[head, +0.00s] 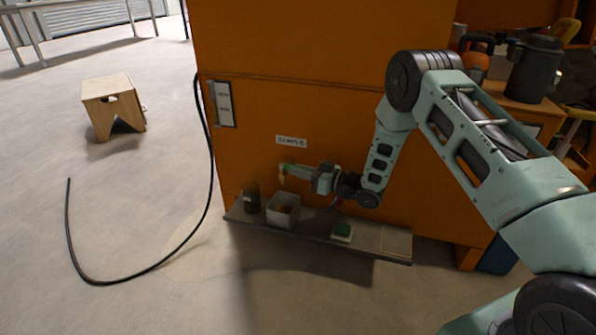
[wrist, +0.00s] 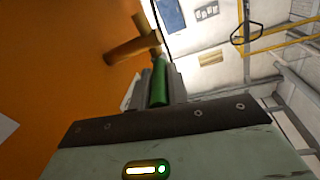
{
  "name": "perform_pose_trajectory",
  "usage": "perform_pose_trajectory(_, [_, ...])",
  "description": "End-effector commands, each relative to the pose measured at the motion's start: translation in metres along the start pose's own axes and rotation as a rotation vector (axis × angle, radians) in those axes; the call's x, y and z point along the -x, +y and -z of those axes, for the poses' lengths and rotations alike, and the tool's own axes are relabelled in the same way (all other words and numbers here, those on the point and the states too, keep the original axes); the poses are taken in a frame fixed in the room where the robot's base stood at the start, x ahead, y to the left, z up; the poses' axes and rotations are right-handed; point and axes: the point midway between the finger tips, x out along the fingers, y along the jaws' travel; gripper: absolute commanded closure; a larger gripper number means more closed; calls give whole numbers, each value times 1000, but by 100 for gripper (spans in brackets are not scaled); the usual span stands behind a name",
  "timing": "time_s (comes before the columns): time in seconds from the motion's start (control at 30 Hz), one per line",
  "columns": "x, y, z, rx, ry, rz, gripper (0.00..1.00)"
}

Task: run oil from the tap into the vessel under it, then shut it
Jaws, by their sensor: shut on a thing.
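A brass tap (wrist: 132,48) sticks out of the orange cabinet wall in the wrist view. In the head view its yellowish spout (head: 282,179) hangs low on the cabinet front. My gripper (head: 292,169) is at the tap, shut on its green handle (wrist: 159,88), which lies between the grey fingers. The vessel, a pale grey square box (head: 275,216), stands upright on the ledge below the spout. Something orange-brown shows inside it; I cannot tell whether it is oil or a reflection. No clear stream shows between spout and box.
A dark canister (head: 252,199) stands left of the box on the low ledge (head: 310,234). A green-topped block (head: 342,231) lies to the right. A black hose (head: 150,269) curves over the floor. A wooden stool (head: 108,89) stands on the open floor at left.

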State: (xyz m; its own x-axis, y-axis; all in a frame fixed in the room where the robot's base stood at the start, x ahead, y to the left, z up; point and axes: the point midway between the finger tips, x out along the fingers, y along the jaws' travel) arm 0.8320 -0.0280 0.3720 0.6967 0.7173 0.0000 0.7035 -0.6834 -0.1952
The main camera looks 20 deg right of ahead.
Motion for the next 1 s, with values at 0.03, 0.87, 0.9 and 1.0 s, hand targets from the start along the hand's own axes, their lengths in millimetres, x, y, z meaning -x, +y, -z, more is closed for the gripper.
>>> perform_pose_trajectory(0.03, [1, 3, 0, 2, -7, 25, 100])
perform_pose_trajectory(0.87, [0, 9, 1, 0, -33, 154, 80])
perform_pose_trajectory(0.9, [0, 9, 1, 0, -33, 154, 69])
perform_pose_trajectory(1.0, [0, 9, 1, 0, -32, 154, 61])
